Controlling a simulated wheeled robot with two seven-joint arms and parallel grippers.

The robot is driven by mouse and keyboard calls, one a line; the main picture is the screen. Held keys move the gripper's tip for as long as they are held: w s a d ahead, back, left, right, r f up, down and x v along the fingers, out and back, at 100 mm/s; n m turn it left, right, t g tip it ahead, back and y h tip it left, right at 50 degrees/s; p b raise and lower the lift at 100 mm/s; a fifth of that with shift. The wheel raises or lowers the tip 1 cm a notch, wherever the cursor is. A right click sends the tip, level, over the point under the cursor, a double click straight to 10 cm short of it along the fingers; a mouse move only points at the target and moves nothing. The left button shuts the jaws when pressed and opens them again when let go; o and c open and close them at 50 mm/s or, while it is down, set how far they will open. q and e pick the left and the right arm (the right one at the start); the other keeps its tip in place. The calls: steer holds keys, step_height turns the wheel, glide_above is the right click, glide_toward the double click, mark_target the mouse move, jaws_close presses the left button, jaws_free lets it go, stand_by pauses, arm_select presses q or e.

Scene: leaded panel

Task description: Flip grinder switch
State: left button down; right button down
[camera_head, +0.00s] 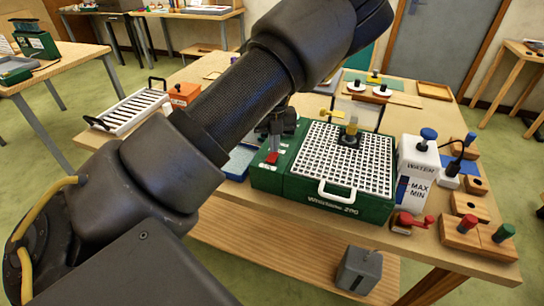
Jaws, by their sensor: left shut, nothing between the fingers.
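The grinder is a green box (322,201) with a white grid top (345,155) and a white front handle, standing on the wooden table. A red switch (271,158) sits on the left part of its top. My left gripper (274,148) is shut and empty, pointing down just above the red switch. I cannot tell whether the fingertips touch it. My left arm crosses the picture in front and hides part of the table. My right gripper is not in view.
A white water container (416,175) stands right of the grinder. A red clamp-like part (411,223) and wooden blocks with coloured knobs (478,239) are near the right front edge. A white slotted rack (130,109) and an orange box (184,95) are at the left.

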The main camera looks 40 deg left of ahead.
arm_select(q)
steer(key=shift+f+b, duration=0.3)
steer(key=shift+f, duration=0.25)
steer(key=shift+r+p, duration=2.7)
steer(key=shift+r, duration=0.85)
